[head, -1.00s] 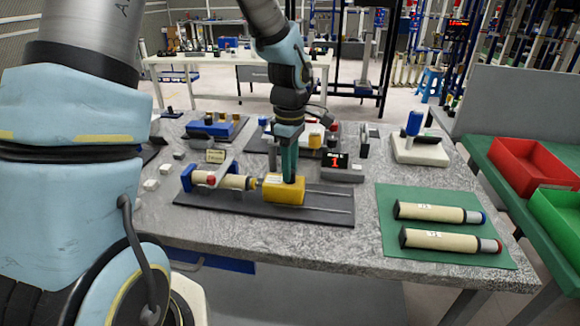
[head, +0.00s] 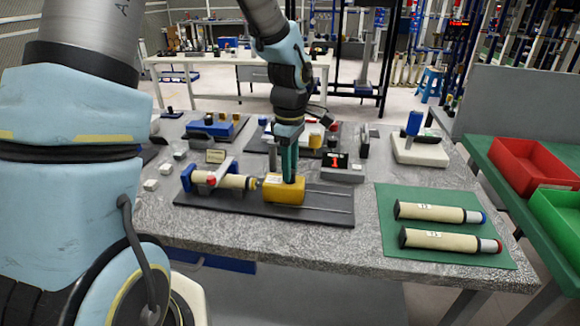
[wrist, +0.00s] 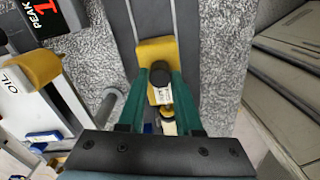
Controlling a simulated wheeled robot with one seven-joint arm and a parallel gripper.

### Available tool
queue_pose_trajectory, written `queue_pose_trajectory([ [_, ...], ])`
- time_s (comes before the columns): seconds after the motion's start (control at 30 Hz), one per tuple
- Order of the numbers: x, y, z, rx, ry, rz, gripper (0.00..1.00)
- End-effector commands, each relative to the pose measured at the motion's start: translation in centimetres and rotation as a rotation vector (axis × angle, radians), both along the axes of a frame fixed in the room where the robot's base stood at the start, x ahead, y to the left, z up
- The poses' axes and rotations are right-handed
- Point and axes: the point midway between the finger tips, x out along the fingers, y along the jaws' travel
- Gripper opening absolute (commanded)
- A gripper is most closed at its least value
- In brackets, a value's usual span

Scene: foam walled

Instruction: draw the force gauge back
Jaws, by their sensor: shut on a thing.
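The force gauge is a yellow block (head: 284,191) on a dark base plate (head: 235,207) with two thin rails running off to its right. It also shows in the wrist view (wrist: 155,47), with a black round knob (wrist: 161,77) on top. My gripper (head: 290,179) comes down from above, its green fingers shut on the gauge at the knob. Left of the gauge, a cream cylinder (head: 234,181) lies in a blue clamp (head: 187,178) with a red-knobbed lever. The gauge's yellow tip is close to the cylinder's end; I cannot tell whether they touch.
A small display with red digits (head: 336,161) stands behind the plate. A green mat (head: 395,250) at right holds two cream cylinders. A white block with a blue handle (head: 419,150) stands behind it. Red (head: 525,170) and green bins are farther right. The rails right of the gauge are clear.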

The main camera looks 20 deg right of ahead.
Motion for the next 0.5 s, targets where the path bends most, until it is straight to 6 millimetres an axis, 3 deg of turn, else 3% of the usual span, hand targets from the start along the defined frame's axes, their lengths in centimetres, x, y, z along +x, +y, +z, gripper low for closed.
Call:
queue_pose_trajectory([
  [0.17, -0.1, -0.3, 0.0, -0.001, -0.001, -0.001, 0.0],
  [0.5, -2.2, -4.1, -0.1, -0.003, -0.003, -0.004, 0.0],
])
